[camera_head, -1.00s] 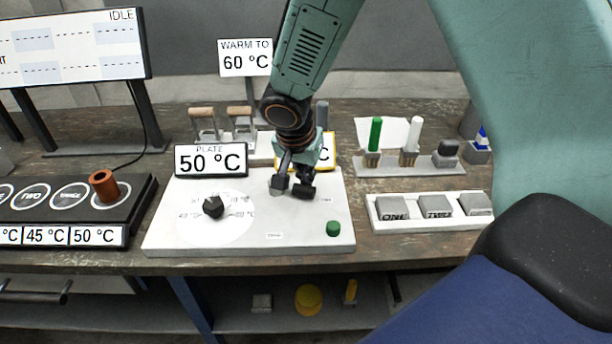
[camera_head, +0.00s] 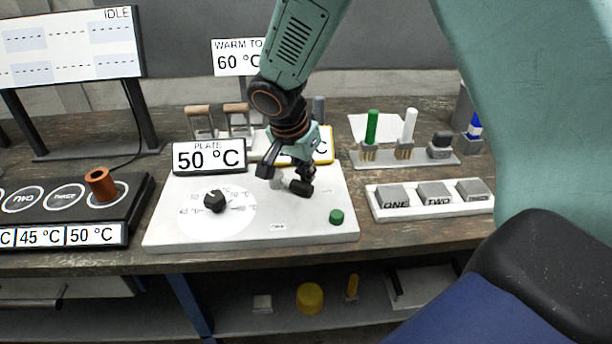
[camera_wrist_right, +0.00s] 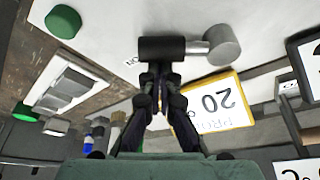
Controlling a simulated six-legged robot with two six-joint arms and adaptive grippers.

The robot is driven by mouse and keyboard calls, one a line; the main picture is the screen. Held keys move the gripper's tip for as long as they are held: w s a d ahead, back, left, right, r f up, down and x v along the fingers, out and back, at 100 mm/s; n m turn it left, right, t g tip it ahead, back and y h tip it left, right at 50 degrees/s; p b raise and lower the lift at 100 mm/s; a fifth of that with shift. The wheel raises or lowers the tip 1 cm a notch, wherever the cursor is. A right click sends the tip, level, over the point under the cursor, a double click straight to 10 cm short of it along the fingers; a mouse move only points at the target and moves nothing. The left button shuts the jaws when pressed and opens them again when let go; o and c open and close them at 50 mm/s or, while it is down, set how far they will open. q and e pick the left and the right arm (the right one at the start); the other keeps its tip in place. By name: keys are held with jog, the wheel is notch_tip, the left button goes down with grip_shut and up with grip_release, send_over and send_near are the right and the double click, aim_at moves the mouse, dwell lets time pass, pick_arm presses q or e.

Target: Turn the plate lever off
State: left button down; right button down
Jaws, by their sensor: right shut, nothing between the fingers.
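The plate unit (camera_head: 170,225) is a white panel with a black dial (camera_head: 215,201), a green button (camera_head: 337,217) and a sign (camera_head: 209,156) reading PLATE 50 °C. Its lever (camera_head: 299,188) has a black cylindrical handle. In the right wrist view the handle (camera_wrist_right: 162,48) joins a short metal rod and a grey round hub (camera_wrist_right: 222,45). My right gripper (camera_head: 290,181) is over the back right of the panel. Its fingertips (camera_wrist_right: 160,72) are shut and empty, right at the handle's side; I cannot tell whether they touch it. My left gripper is out of view.
A yellow-framed sign (camera_head: 322,146) stands close behind my right gripper. Blocks on a white tray (camera_head: 425,212) and a brush rack (camera_head: 400,162) are to the right. A black station (camera_head: 120,205) is to the left. The panel's front is clear.

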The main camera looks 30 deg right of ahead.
aim_at(301, 189)
jog(key=shift+s+a+f+m+b, duration=0.1)
jog(key=shift+s+a+m+b, duration=0.2)
jog(key=shift+m+b, duration=0.3)
jog(key=m, duration=0.1)
jog(key=a+m+g, duration=0.1)
jog(key=m, duration=0.1)
jog(key=shift+s+a, duration=0.15)
jog(key=shift+a, duration=0.15)
jog(key=shift+s+a+m+g, duration=0.15)
jog(key=shift+a+m+g, duration=0.35)
jog(key=shift+m, duration=0.4)
jog(key=shift+a+m+g+p, duration=0.3)
jog(key=shift+a+m+g, duration=0.25)
jog(key=shift+m, duration=0.55)
jog(key=shift+a+m, duration=0.4)
jog(key=shift+m, duration=0.2)
jog(key=shift+a+p, duration=0.15)
jog(key=shift+p, duration=0.25)
jog(key=shift+a, duration=0.2)
jog(key=shift+d, duration=0.1)
